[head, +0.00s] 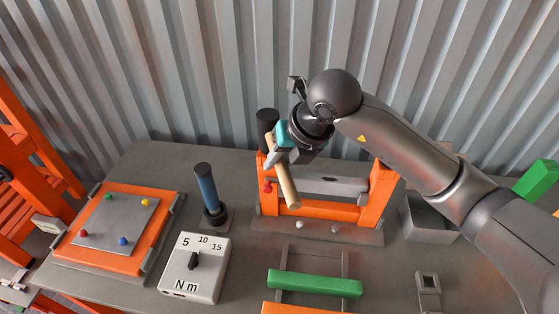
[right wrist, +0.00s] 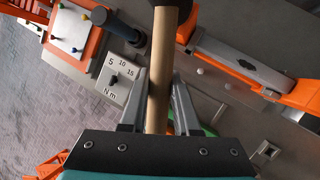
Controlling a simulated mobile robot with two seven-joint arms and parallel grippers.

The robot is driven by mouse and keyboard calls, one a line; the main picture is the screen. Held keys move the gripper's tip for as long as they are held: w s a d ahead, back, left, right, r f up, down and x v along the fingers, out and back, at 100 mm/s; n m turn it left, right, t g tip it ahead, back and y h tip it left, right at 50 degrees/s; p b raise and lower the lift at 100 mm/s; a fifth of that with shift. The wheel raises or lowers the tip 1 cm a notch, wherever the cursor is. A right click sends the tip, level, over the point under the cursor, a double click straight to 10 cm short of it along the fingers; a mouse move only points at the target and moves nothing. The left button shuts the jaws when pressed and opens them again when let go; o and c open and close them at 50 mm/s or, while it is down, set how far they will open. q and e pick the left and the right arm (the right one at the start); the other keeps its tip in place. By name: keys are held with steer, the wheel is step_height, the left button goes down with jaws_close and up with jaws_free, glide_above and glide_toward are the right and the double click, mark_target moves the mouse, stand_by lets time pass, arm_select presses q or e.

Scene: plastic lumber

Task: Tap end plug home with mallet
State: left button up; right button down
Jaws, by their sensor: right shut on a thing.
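The mallet has a pale wooden handle (head: 289,186) and a black head (head: 268,117). My right gripper (head: 277,161) is shut on the handle and holds the mallet tilted, head up, in front of the orange fixture's left end. In the right wrist view the handle (right wrist: 161,70) runs up between the fingers (right wrist: 158,115), with the head cut off at the top edge. A grey plank (head: 335,186) lies across the orange fixture (head: 311,208). My left gripper is out of view.
A torque dial box (head: 196,268), a blue-handled tool (head: 207,189) upright in a holder and an orange board with coloured pegs (head: 116,224) stand left. A green bar (head: 314,283) lies in front. A grey bin (head: 428,218) is right; a corrugated wall stands behind.

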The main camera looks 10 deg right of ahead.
steer(key=shift+r+p, duration=1.4)
steer(key=shift+r, duration=0.65)
steer(key=shift+f, duration=0.15)
steer(key=shift+f+b, duration=0.1)
steer(key=shift+b, duration=0.25)
steer(key=shift+f+b, duration=1.95)
steer(key=shift+f, duration=0.05)
